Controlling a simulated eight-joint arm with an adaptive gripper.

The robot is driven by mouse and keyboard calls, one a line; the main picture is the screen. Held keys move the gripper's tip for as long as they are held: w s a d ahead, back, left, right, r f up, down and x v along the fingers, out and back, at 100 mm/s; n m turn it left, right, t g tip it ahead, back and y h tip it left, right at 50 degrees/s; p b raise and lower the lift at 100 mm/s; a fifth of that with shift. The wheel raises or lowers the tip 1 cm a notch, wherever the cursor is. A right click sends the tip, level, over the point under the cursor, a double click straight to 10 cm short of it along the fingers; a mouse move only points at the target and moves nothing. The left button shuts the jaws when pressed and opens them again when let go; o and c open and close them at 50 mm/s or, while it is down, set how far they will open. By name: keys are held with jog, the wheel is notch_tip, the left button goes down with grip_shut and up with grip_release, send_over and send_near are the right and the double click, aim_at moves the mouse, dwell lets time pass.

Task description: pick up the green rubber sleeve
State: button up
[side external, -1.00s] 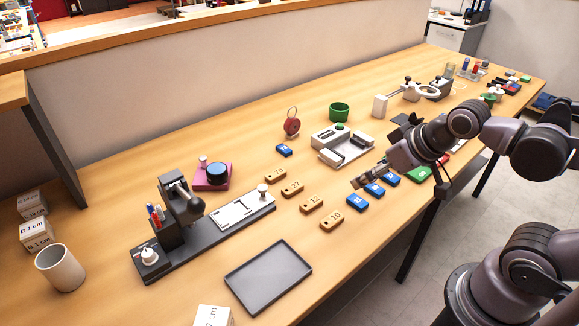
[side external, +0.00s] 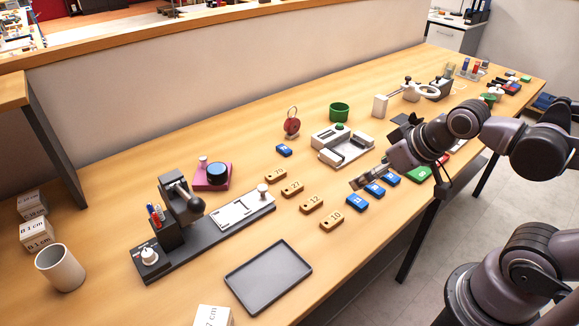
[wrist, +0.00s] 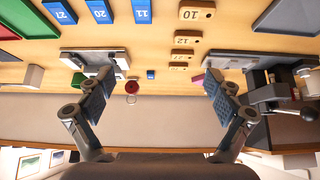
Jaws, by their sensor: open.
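The green rubber sleeve (side external: 340,112) appears to be the short green cylinder standing on the bench, behind the white device with a green button (side external: 342,146). In the wrist view a small green shape (wrist: 77,81), seemingly the sleeve, shows beside the left finger, partly hidden by the device. My gripper (side external: 368,177) is over the front of the bench near the blue tags, to the front right of the sleeve and apart from it. In the wrist view my gripper (wrist: 158,96) has its fingers wide apart with nothing between them.
A red key tag (side external: 292,124) stands left of the sleeve, and a white stand (side external: 380,106) is to its right. Blue tags (side external: 356,203) and wooden number tags (side external: 311,204) lie near my gripper. A grey tray (side external: 268,277) lies at the front. The back wall rises behind the bench.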

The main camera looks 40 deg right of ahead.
jog(key=w+d+r+m+g, duration=0.1)
jog(key=w+d+r, duration=0.5)
jog(key=w, duration=0.4)
jog(key=m+g+h, duration=0.1)
jog(key=m+g, duration=0.2)
send_over(339, 107)
jog(key=s+a, duration=0.3)
jog(key=s, duration=0.1)
jog(key=f, duration=1.1)
jog(key=shift+s+d+f, duration=0.1)
jog(key=shift+d+f, duration=0.1)
jog(key=shift+w+x, duration=0.15)
jog(key=shift+x, duration=1.15)
jog(key=shift+w+x, duration=0.15)
jog(key=shift+x, duration=1.2)
jog(key=shift+a+r, duration=0.1)
jog(key=c, duration=1)
